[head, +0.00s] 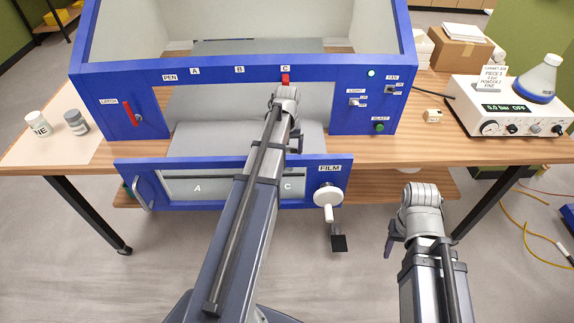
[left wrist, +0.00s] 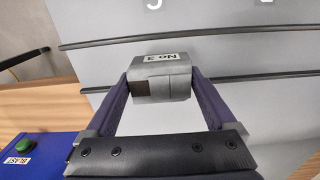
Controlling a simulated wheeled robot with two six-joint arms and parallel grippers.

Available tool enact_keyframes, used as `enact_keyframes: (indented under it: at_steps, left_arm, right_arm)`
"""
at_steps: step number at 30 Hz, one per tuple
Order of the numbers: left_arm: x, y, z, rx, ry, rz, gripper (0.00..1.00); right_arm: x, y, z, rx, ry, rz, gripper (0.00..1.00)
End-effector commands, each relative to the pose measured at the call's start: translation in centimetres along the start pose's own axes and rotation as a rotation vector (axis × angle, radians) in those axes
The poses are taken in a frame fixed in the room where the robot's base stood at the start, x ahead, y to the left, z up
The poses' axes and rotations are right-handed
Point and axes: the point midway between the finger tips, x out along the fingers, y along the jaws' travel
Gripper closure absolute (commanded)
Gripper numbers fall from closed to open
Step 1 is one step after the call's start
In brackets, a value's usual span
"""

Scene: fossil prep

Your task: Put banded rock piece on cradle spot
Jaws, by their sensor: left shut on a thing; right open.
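A grey block labelled "No 3" (left wrist: 160,79) with a darker brown patch on its face is held between the two purple fingers of my left gripper (left wrist: 162,85) in the left wrist view. In the head view my left arm reaches to the cabinet front below the letter C, and its fingers and the block are hidden there. My right gripper (head: 389,247) hangs low in front of the table at the right, away from the cabinet; one purple finger shows. No cradle spot can be made out.
A blue cabinet (head: 360,60) with a window stands on the wooden table (head: 435,150). Its lowered front panel (head: 160,165) carries a FILM crank (head: 328,198). A control box (head: 475,110) with a flask (head: 543,78) stands right; two jars (head: 76,122) stand left.

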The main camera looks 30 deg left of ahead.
Motion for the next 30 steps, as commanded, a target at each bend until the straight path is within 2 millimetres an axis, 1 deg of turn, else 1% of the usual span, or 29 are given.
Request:
enact_keyframes:
  at_steps: [2, 5, 10, 13, 22, 26, 27, 29, 30]
  left_arm:
    - [0.0, 0.0, 0.0, 0.000, 0.000, 0.000, 1.00]
    - [0.7, 0.0, 0.0, 0.000, 0.000, 0.000, 1.00]
    - [2.8, 0.0, 0.0, 0.000, 0.000, 0.000, 1.00]
    - [3.8, 0.0, 0.0, 0.000, 0.000, 0.000, 1.00]
    - [3.6, 0.0, 0.0, 0.000, 0.000, 0.000, 1.00]
    - [4.0, 0.0, 0.0, 0.000, 0.000, 0.000, 1.00]
    - [3.9, 0.0, 0.0, 0.000, 0.000, 0.000, 0.08]
    - [3.9, 0.0, 0.0, 0.000, 0.000, 0.000, 0.02]
    - [3.9, 0.0, 0.0, 0.000, 0.000, 0.000, 0.00]
  right_arm:
    - [0.0, 0.0, 0.0, 0.000, 0.000, 0.000, 0.45]
    - [0.7, -0.1, 0.0, 0.000, 0.000, 0.000, 0.45]
    - [2.8, -0.3, -0.2, 0.001, 0.000, 0.000, 0.45]
    - [3.7, -0.4, -0.2, 0.002, 0.000, 0.000, 0.45]
    - [3.6, -0.3, -0.2, 0.002, 0.000, 0.000, 0.45]
    - [4.0, -0.4, -0.2, 0.002, 0.000, 0.000, 0.45]
    - [3.9, -0.4, -0.2, 0.002, 0.000, 0.000, 0.45]
    - [3.9, -0.4, -0.2, 0.002, 0.000, 0.000, 0.45]
    - [3.9, -0.4, -0.2, 0.002, 0.000, 0.000, 0.45]
